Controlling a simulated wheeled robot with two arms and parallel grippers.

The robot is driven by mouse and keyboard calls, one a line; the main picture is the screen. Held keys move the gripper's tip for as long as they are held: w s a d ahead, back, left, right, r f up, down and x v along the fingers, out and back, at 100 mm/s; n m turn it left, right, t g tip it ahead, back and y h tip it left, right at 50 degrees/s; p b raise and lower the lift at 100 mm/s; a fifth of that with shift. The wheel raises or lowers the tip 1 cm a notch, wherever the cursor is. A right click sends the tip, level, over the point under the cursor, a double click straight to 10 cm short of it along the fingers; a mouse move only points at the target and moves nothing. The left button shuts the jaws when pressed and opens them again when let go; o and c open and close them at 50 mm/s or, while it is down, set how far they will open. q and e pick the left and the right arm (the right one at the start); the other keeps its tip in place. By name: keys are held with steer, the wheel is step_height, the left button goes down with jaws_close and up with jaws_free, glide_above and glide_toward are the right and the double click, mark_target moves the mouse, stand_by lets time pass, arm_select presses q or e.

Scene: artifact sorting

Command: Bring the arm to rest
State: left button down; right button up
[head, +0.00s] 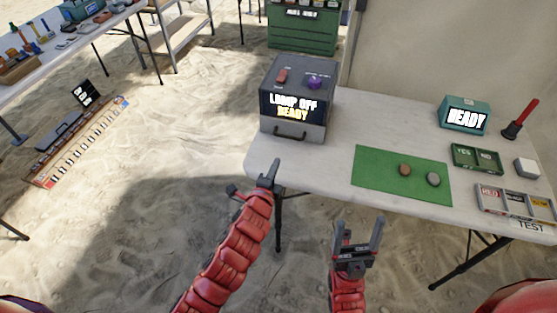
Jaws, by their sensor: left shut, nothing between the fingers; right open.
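My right gripper (358,234) is open and empty, pointing up in front of the table's front edge. A brown stone (405,169) and a grey stone (433,179) lie on the green mat (375,172), apart from both grippers.
A grey box reading "LAMP OFF READY" (313,132) stands at the table's left end. A teal "READY" box (449,126), a green YES/NO tray (457,152), a sorting tray (490,208), a white block (526,167) and a red-handled tool (512,130) stand at the right.

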arm_select(q)
steer(key=shift+s+a, duration=0.1)
steer(key=shift+s, duration=0.25)
